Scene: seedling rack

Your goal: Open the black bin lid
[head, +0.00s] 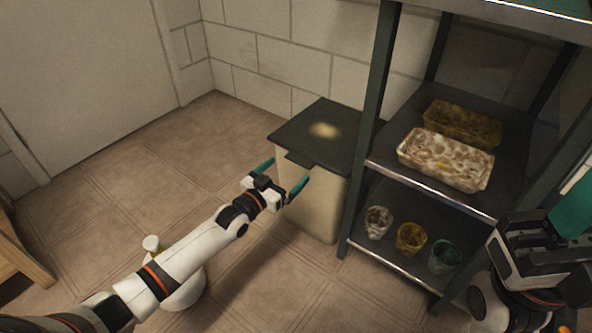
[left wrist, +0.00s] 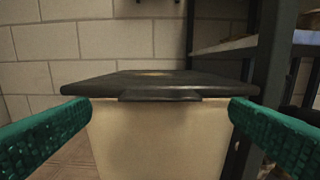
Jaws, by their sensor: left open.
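The bin (head: 318,199) has a cream body and a flat black lid (head: 322,131), which is shut. A tab (head: 301,158) sticks out from the lid's front edge. My left gripper (head: 284,174) is open and empty in front of the bin, near the tab. In the left wrist view, its two green fingers stand wide apart on either side of the bin body (left wrist: 158,140), with the black lid (left wrist: 155,82) and its tab (left wrist: 160,95) between and beyond them. My right gripper (head: 560,225) is partly in view at the right edge; its jaw state is unclear.
A dark metal rack (head: 377,95) stands close at the bin's right. Its shelves hold a mottled planter (head: 445,158), a yellowish planter (head: 463,123) and several small pots (head: 411,239). A block wall (head: 270,55) is behind the bin. A white watering can (head: 184,287) stands on the floor beneath my left arm.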

